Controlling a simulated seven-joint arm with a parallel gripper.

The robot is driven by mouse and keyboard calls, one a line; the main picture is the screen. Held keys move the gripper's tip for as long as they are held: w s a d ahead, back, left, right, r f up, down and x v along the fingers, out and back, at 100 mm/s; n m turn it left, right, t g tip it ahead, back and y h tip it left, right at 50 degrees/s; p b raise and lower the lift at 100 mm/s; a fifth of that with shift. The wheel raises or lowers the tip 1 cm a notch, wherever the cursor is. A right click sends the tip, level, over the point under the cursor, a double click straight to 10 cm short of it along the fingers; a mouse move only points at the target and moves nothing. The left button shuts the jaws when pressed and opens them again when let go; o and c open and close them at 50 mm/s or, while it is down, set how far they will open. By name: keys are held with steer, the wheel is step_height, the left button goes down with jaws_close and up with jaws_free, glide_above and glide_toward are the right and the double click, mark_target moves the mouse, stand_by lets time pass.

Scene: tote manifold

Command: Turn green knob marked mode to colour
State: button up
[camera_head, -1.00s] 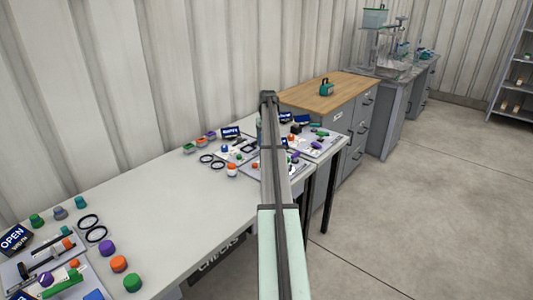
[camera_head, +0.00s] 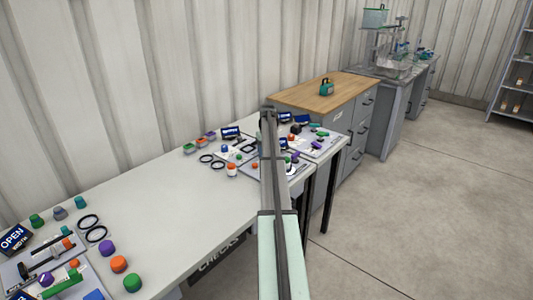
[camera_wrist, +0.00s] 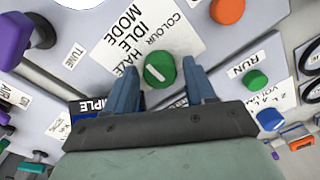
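In the wrist view, a round green knob (camera_wrist: 159,69) with a white pointer line stands by a white label (camera_wrist: 185,42) reading MODE, HAZE, IDLE and COLOUR. The label appears upside down and slanted here. The pointer line lies slanted on the knob's lower left part; I cannot tell surely which word it marks. My gripper (camera_wrist: 161,67) is open, its two blue fingers on either side of the knob with visible gaps. In the head view the knob and my gripper are hidden behind my arm.
Another green knob (camera_wrist: 256,80) marked RUN sits to the right. An orange knob (camera_wrist: 227,10) is above, a blue knob (camera_wrist: 270,119) lower right. A purple handle (camera_wrist: 38,30) is upper left, near a TUNE label. The long white table (camera_head: 185,215) has clear room in its middle.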

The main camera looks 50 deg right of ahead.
steer(key=c, duration=0.8)
steer(key=shift+m, duration=0.4)
steer(key=m, duration=0.8)
steer(key=shift+m, duration=0.7)
steer(key=o, duration=1)
steer(key=shift+o, duration=0.2)
